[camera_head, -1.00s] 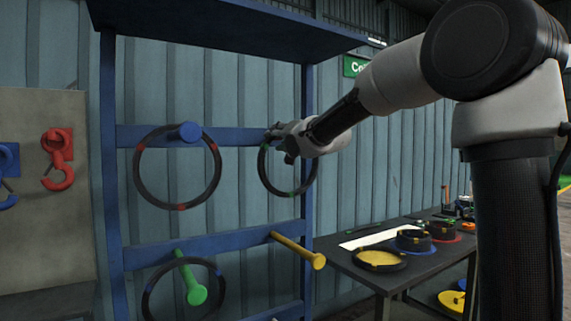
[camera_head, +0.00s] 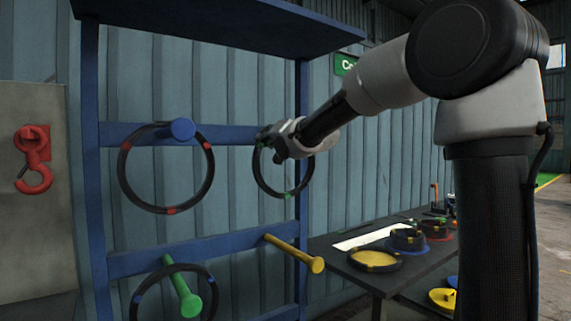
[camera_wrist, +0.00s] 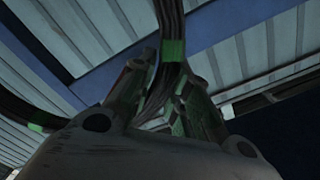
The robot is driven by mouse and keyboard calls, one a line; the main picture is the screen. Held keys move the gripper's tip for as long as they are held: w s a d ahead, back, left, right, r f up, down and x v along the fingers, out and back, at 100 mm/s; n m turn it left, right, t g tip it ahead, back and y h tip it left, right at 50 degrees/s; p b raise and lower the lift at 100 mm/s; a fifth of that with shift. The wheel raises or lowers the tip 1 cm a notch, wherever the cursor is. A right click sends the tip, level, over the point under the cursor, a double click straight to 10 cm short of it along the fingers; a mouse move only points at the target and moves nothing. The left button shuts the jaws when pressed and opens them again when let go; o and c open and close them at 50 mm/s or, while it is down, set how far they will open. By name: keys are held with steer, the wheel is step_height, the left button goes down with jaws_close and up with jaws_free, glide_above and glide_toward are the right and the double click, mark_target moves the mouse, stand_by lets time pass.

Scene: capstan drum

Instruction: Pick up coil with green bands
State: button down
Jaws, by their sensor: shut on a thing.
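The black coil with green bands (camera_head: 261,182) hangs upright from my gripper (camera_head: 272,142) in front of the blue rack, in the head view. My gripper is shut on the top of its ring. In the wrist view the coil (camera_wrist: 173,50) passes between the fingers (camera_wrist: 160,90), with one green band just above the grip and another at the left. Part of the coil's upper right is hidden behind my gripper. I cannot tell whether a peg still sits inside the ring.
The blue rack (camera_head: 88,200) carries a coil with red bands (camera_head: 124,178) on a blue peg and a coil with blue bands (camera_head: 137,300) around a green peg (camera_head: 187,298). A yellow peg (camera_head: 295,253) juts out below the held coil. A dark table (camera_head: 345,262) with several coils stands at right.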

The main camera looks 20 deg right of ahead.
steer(key=shift+r, duration=5.2)
